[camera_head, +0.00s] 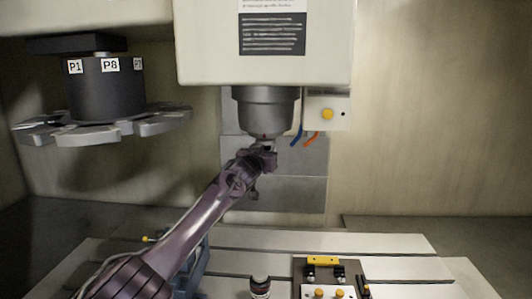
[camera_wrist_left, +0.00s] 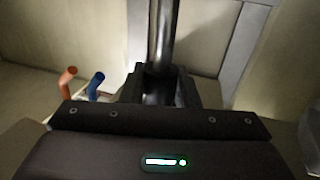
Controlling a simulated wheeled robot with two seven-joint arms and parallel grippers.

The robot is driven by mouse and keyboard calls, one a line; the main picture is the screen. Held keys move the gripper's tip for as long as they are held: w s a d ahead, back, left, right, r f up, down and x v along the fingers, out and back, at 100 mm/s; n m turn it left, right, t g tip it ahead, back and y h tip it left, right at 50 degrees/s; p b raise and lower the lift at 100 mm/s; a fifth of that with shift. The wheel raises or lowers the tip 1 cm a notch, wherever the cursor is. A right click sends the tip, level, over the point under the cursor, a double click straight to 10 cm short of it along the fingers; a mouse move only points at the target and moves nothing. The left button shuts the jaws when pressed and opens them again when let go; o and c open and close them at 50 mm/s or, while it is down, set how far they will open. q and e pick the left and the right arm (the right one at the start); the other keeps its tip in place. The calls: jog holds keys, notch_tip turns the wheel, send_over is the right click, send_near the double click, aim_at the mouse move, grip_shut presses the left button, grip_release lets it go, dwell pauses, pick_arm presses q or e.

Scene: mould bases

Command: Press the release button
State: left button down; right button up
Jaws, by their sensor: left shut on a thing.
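The yellow button (camera_head: 327,114), likely the release button, sits on a small pale panel at the right of the machine's spindle (camera_head: 265,108). My left gripper (camera_head: 264,150) is just below the spindle nose, to the lower left of the button. In the left wrist view, my left gripper (camera_wrist_left: 160,85) is shut on a dark, shiny cylindrical tool (camera_wrist_left: 161,35). I cannot tell from these views whether the tool's top sits inside the spindle. My right gripper is in neither view.
A tool carousel (camera_head: 104,95) with grey arms and labels hangs at the upper left. Blue and orange hoses (camera_head: 311,139) hang beside the spindle. Below is a slotted table (camera_head: 385,243) with a fixture plate (camera_head: 330,277) and a small cylinder (camera_head: 260,287). The space right of the button is clear.

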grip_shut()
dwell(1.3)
